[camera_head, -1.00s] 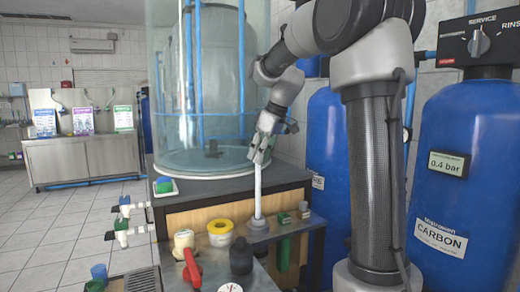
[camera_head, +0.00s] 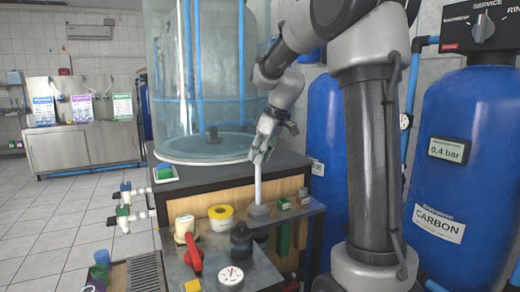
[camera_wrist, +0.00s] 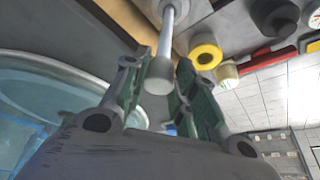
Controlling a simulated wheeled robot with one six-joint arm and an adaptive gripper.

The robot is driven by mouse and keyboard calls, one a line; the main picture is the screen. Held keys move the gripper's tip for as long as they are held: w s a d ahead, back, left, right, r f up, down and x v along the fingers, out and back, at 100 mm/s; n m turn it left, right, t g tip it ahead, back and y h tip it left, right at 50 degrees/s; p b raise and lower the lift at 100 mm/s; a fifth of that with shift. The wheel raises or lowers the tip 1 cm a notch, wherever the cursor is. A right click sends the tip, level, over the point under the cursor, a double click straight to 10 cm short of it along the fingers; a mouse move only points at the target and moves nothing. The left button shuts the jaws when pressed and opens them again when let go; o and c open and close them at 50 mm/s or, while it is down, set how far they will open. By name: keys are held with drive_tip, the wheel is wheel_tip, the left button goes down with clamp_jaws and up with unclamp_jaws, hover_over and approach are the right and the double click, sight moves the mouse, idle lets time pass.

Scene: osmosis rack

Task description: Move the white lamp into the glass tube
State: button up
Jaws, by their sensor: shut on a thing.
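The white lamp (camera_head: 258,184) is a slim upright white rod. My gripper (camera_head: 261,153) is shut on its upper end. The lamp's lower end meets a round grey base (camera_head: 258,211) on the dark shelf; I cannot tell whether it stands in the base or just above it. In the wrist view, the lamp's thick grey end (camera_wrist: 160,76) lies between the green-padded fingers of my gripper (camera_wrist: 163,88), and its white shaft runs away from them. I cannot make out the glass tube for certain.
A large clear tank (camera_head: 205,90) stands behind left of the lamp. Yellow tape (camera_head: 221,216), a dark bottle (camera_head: 241,238), a red-handled valve (camera_head: 193,250) and a gauge (camera_head: 231,276) crowd the front. A blue CARBON tank (camera_head: 450,180) stands right.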

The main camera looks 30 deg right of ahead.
drive_tip(key=shift+f, duration=2.3)
wheel_tip(320, 180, down, 7)
drive_tip(key=shift+f, duration=0.15)
drive_tip(key=shift+f, duration=1.1)
drive_tip(key=o, duration=1.2)
drive_tip(key=shift+o, duration=0.2)
wheel_tip(320, 180, up, 8)
